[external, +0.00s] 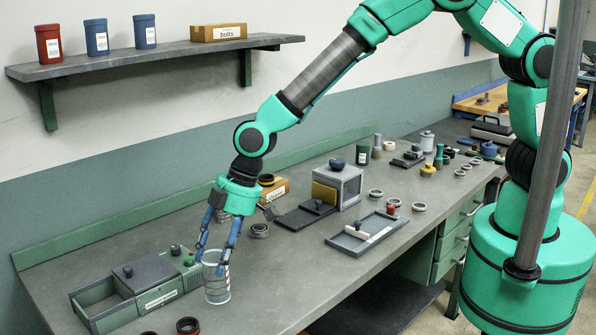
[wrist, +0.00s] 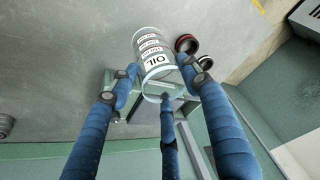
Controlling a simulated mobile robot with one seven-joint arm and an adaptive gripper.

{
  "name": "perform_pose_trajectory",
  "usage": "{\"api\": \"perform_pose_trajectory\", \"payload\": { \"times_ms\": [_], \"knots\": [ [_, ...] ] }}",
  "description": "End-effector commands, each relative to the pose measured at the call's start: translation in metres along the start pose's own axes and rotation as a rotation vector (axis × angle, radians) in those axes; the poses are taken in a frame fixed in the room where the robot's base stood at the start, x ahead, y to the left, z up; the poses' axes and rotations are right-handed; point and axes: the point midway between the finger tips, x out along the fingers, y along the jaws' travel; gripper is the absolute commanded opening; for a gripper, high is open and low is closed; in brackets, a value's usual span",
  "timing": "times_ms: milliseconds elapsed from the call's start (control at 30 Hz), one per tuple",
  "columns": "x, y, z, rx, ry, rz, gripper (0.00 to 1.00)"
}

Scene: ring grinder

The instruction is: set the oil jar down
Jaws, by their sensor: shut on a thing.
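The oil jar (external: 216,282) is a clear glass cylinder with pale rims. In the wrist view the jar (wrist: 152,45) shows a white label reading OIL and further small labels. My gripper (external: 210,262), with three blue fingers, points down at the jar. Its fingers are shut around the jar's upper part, and they also show in the wrist view (wrist: 160,78). The jar looks about upright at the front left of the grey workbench (external: 265,285). I cannot tell whether its base touches the bench.
A grey-green box with a label (external: 160,300) stands close left of the jar. Dark red rings (external: 188,326) lie in front. Bench to the jar's right is bare.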

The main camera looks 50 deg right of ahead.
Motion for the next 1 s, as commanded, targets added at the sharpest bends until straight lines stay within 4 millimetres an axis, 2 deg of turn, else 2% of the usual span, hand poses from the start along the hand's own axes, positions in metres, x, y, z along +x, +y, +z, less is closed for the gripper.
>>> {"api": "perform_pose_trajectory", "payload": {
  "times_ms": [333,633,1000],
  "knots": [
    [0.005,0.003,-0.008,0.000,0.001,0.000,0.17],
    [0.035,0.003,0.005,0.000,-0.001,0.000,0.17],
    [0.037,0.003,0.006,0.000,0.000,0.000,0.17]
  ]
}}
